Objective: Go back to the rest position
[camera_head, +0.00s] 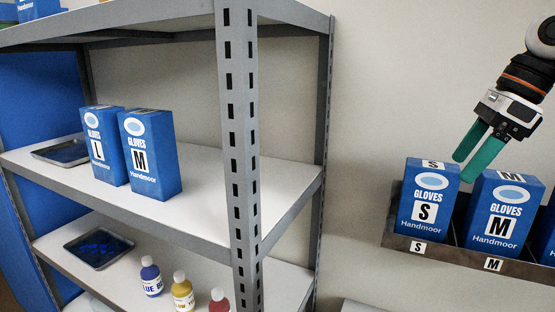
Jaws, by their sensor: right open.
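My right gripper (474,160) comes in from the upper right with green fingers pointing down and left. It is open and empty, in front of the wall just above the glove boxes. A blue glove box marked S (428,205) stands upright in a wall holder (389,228). A blue glove box marked M (497,215) stands beside it, with part of another blue box (547,238) at the right edge. The fingertips appear close over the gap between the S and M boxes; I cannot tell whether they touch. My left gripper is not in view.
A grey metal shelf unit (240,130) fills the left and middle. Glove boxes marked L (105,150) and M (150,160) stand on its middle shelf. Below are a dark tray (98,247) and small blue (150,278), yellow (183,293) and red (219,302) bottles.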

